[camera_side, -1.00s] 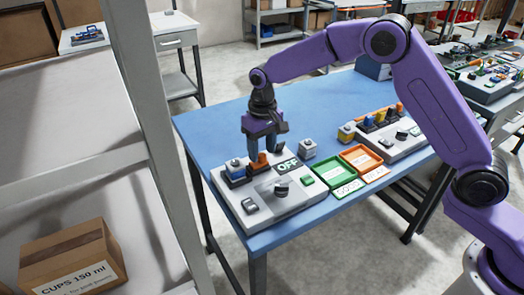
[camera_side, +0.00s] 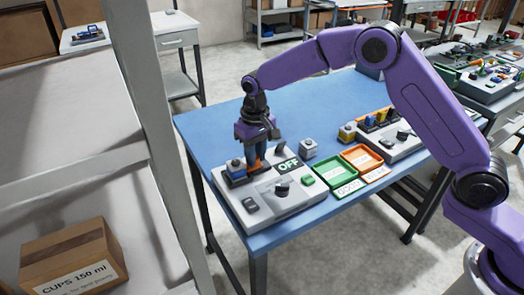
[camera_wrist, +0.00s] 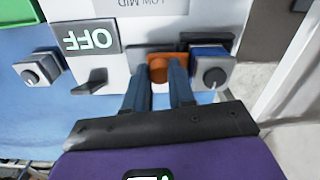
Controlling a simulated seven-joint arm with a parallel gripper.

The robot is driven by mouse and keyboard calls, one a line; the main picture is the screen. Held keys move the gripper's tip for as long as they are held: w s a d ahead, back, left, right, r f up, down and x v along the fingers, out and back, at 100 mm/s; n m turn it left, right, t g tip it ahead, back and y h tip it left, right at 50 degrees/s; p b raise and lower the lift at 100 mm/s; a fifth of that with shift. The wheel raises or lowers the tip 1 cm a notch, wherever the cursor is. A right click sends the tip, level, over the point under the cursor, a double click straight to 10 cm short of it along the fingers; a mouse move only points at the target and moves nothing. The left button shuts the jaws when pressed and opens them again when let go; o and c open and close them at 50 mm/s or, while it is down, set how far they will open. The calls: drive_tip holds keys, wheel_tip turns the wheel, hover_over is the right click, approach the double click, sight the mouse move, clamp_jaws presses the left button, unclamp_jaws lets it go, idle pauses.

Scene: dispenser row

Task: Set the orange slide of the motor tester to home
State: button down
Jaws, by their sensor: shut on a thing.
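The motor tester (camera_side: 310,200) is a pale grey box at the near end of the blue table, with an upside-down OFF panel in the wrist view (camera_wrist: 90,37). Its orange slide (camera_wrist: 158,70) sits at the back edge, beside a blue block bearing a grey cube with a dark knob (camera_wrist: 212,75). My gripper (camera_side: 255,156) is down at the slide, and its two fingers are shut on the orange knob, one on each side in the wrist view (camera_wrist: 158,82). In the side view the fingers hide most of the knob.
A dark lever (camera_side: 281,148) stands close beside my gripper. A grey cube (camera_side: 308,148) stands on the table. Green (camera_side: 337,171) and orange (camera_side: 361,157) trays lie to the right, before another device (camera_side: 393,145). The back left of the table is clear.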

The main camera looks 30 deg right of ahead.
drive_tip(key=shift+a, duration=0.45)
drive_tip(key=c, duration=0.9)
unclamp_jaws()
drive_tip(key=shift+c, duration=0.2)
drive_tip(key=shift+d, duration=0.25)
drive_tip(key=shift+d+r, duration=0.3)
drive_tip(key=shift+d, duration=0.3)
drive_tip(key=shift+d+r, duration=0.3)
drive_tip(key=shift+d, duration=0.3)
wheel_tip(320, 180, up, 16)
drive_tip(key=s+d+f+n, duration=0.1)
drive_tip(key=s+d+n, duration=0.2)
drive_tip(key=s, duration=0.9)
drive_tip(key=s+d+f+n, duration=0.1)
drive_tip(key=s+d+n, duration=0.3)
drive_tip(key=s, duration=0.9)
drive_tip(key=shift+s+f, duration=0.3)
drive_tip(key=shift+f, duration=0.1)
